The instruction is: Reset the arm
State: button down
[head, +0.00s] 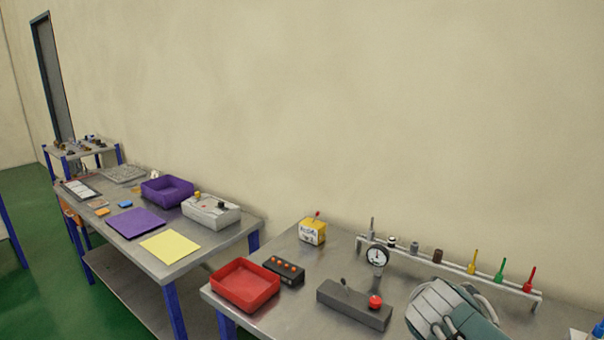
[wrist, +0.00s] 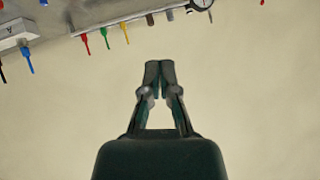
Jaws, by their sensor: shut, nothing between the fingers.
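My gripper (wrist: 159,68) shows in the wrist view with its two dark fingers brought together at the tips and nothing between them. Plain beige wall lies behind the fingers, and they appear to touch nothing. In the head view a grey-white and teal part of my arm shows at the lower right, over the near metal table (head: 285,327). The fingertips cannot be made out in that view.
The near table holds a red tray (head: 246,285), a grey box with a red knob (head: 354,305), a gauge (head: 377,256) and a rail (head: 455,266) with coloured pins. A second table with a purple bin (head: 167,190) stands left. Green floor is open at far left.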

jog(key=s+a+f+n+g+y, duration=0.1)
jog(key=s+a+f+n+g, duration=0.1)
jog(key=s, duration=0.6)
jog(key=s+a+f+n+g+y, duration=0.2)
jog(key=s+a+n, duration=0.2)
jog(key=s, duration=0.4)
jog(key=shift+s+f+n+g+y, duration=0.2)
jog(key=shift+n+g+y, duration=0.1)
jog(key=shift+n, duration=0.4)
jog(key=shift+w+d, duration=0.1)
dwell(0.8)
